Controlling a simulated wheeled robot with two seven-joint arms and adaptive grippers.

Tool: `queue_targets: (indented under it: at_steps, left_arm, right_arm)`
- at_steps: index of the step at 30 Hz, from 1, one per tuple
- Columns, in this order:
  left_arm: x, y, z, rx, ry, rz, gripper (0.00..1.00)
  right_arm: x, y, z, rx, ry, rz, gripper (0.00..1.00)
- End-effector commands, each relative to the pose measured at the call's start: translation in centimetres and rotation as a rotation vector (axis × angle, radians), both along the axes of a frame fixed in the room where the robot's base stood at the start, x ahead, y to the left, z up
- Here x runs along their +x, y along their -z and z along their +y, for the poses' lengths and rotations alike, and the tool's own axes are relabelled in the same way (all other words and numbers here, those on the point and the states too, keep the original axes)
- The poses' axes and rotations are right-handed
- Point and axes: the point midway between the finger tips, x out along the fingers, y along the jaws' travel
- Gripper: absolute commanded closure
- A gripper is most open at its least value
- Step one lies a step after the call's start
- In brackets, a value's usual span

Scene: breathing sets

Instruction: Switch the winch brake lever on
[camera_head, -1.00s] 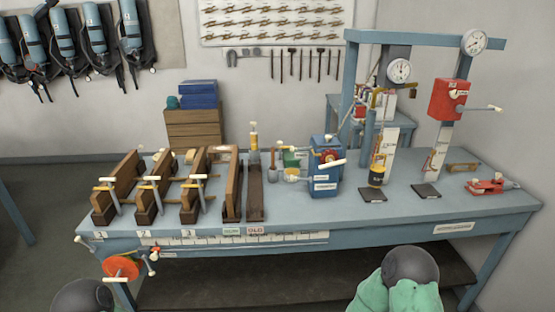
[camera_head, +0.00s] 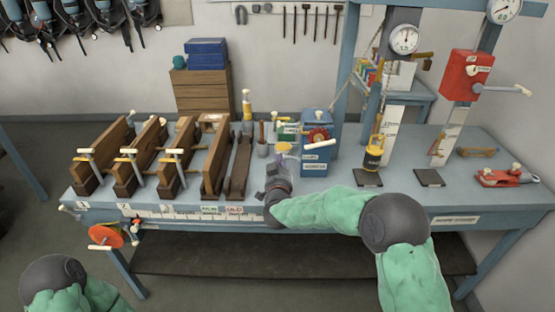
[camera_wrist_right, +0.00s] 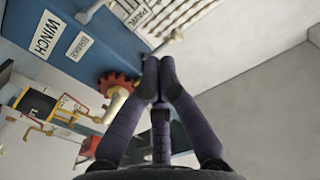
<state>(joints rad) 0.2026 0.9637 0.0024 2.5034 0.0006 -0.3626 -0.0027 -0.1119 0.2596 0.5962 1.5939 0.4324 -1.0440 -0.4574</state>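The blue winch box (camera_head: 316,165) stands near the middle of the bench with a red toothed wheel (camera_head: 318,136) and a pale handle (camera_head: 316,150). The right wrist view shows its WINCH label (camera_wrist_right: 43,34), the red wheel (camera_wrist_right: 119,84) and a grey lever (camera_wrist_right: 165,46) with a round knob. I cannot tell for sure which part is the brake lever. My right gripper (camera_head: 274,166) is left of the box, over the bench; in the wrist view its fingertips (camera_wrist_right: 158,66) are together, with nothing seen between them, just below the grey lever in the picture. My left gripper is out of view.
Wooden clamp stands (camera_head: 128,165) fill the bench's left. A red box with a lever (camera_head: 466,75) is on a post further right. An orange wheel (camera_head: 106,236) sits at the bench's front left.

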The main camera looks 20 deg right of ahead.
Motion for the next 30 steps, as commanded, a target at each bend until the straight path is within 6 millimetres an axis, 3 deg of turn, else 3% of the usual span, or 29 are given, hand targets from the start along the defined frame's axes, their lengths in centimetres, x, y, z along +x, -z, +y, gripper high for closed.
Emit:
queue_targets:
  at_steps: [14, 21, 30]
  left_arm:
    - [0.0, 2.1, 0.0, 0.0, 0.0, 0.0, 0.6]
    - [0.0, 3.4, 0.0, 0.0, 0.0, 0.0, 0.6]
    - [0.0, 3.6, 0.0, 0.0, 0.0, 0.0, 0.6]
  right_arm:
    - [8.3, 0.2, -2.4, 0.0, 0.0, 0.001, 1.0]
    - [9.0, 3.2, -2.2, 0.001, -0.001, 0.003, 1.0]
    - [9.3, 3.8, -2.1, 0.0, -0.001, 0.002, 1.0]
